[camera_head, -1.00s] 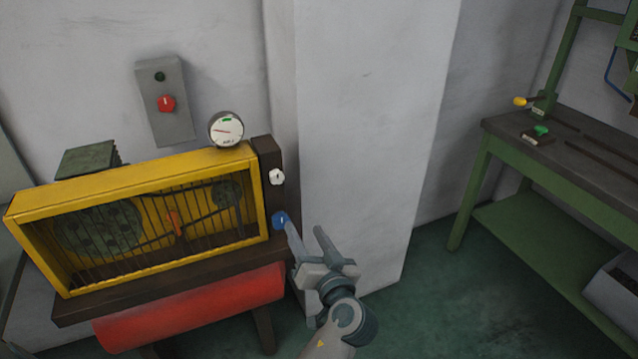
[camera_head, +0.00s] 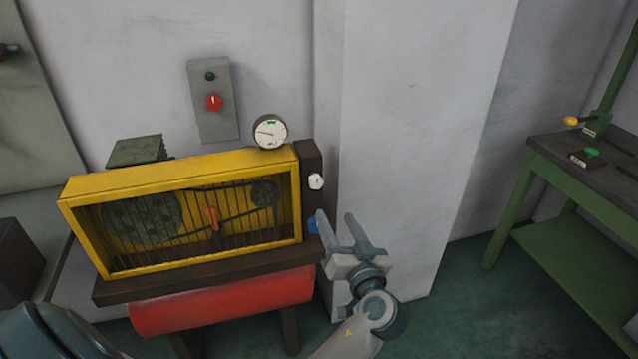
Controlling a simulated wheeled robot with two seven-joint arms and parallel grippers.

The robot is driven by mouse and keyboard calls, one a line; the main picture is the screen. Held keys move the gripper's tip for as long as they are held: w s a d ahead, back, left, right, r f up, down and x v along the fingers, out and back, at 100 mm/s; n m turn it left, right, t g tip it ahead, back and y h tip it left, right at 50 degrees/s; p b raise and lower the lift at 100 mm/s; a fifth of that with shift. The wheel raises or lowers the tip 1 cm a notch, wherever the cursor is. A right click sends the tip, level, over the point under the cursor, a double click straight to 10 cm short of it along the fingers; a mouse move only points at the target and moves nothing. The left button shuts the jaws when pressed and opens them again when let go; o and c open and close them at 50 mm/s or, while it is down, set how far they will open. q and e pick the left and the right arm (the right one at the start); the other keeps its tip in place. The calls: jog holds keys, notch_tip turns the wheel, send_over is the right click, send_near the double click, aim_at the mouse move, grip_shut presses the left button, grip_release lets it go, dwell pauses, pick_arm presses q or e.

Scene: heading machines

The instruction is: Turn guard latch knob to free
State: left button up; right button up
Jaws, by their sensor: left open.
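A yellow barred guard (camera_head: 180,170) covers the machine's wheels. Neither knob carries a label I can read, so I cannot tell which is the guard latch knob. My left gripper (camera_head: 335,214) is open and empty, its two fingers pointing up. I cannot tell whether the finger touches the blue knob. My right gripper is out of view.
A dial gauge (camera_head: 270,132) stands on the guard's top. A grey wall box (camera_head: 213,100) carries a red knob (camera_head: 214,103). A red cylinder (camera_head: 225,300) lies beneath the machine. A pale pillar (camera_head: 410,140) stands close right of the gripper. A green bench (camera_head: 590,165) is far right.

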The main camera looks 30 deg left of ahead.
pick_arm(q)
jog(key=p, duration=0.2)
send_near(318, 183)
jog(key=p+x, duration=0.2)
jog(key=x, duration=0.5)
jog(key=shift+w+a+r, duration=0.1)
jog(key=shift+a+r, duration=0.05)
jog(key=shift+a, duration=0.1)
jog(key=shift+w+a, duration=0.45)
jog(key=shift+a, duration=0.1)
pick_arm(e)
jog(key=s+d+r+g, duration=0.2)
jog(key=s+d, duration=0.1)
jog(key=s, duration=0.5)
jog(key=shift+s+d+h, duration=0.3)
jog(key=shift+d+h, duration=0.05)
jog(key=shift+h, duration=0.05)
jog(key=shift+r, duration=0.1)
pick_arm(q)
jog(key=c, duration=1.1)
